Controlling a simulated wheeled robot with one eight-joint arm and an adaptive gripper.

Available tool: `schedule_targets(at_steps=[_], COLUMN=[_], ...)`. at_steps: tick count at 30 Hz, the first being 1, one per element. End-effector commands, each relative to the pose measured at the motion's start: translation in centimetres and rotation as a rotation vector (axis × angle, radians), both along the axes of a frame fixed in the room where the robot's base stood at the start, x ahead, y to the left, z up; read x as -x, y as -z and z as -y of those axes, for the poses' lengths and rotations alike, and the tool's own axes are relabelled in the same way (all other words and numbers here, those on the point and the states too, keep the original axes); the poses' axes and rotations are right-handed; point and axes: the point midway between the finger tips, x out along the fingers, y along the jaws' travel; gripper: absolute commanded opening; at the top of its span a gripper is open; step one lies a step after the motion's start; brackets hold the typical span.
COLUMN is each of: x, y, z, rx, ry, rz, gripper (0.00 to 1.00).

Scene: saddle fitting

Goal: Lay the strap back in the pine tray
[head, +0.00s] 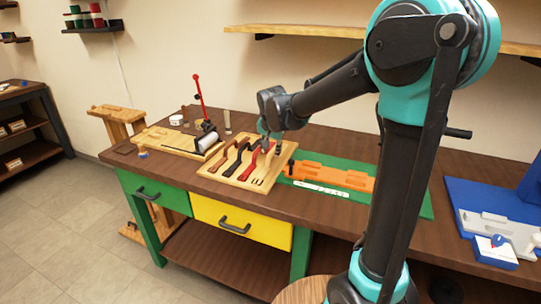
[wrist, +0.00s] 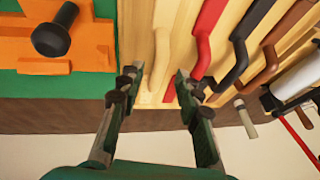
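The pine tray (head: 232,177) lies on the bench top. A brown (head: 222,152), a black (head: 237,158) and a red (head: 252,162) bent strap-like piece lie side by side in it; I cannot tell which is the task's strap. The red (wrist: 206,38), black (wrist: 240,45) and brown (wrist: 272,55) pieces show again in the wrist view. My gripper (wrist: 157,84) is above the tray's right part, its fingers apart. A pale wood-coloured groove or piece (wrist: 162,45) shows beyond the fingertips; I cannot tell which. Nothing is visibly held. My arm hides part of the tray's far side.
An orange fixture (head: 330,176) with a black knob (wrist: 54,38) stands on a green mat (head: 415,205), right of the tray. A pine board with a white roller (head: 206,143) and red lever (head: 198,90) stands left. Blue stands (head: 490,205) are far right.

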Motion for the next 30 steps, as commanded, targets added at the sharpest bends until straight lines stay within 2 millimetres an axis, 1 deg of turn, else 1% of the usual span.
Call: schedule_targets(at_steps=[1, 6, 9, 12, 18, 30], x=[0.5, 1.9, 2.5, 3.0, 3.3, 3.3], y=[-1.0, -4.0, -5.3, -6.3, -6.9, -6.9], z=[0.0, 0.1, 0.1, 0.1, 0.2, 0.2], rx=[0.000, 0.000, 0.000, 0.000, 0.000, 0.000], ry=[-0.001, 0.000, 0.000, 0.000, 0.000, 0.000], rz=[0.000, -0.001, -0.001, -0.001, 0.000, 0.000], gripper=[0.34, 0.34, 0.34, 0.34, 0.34, 0.34])
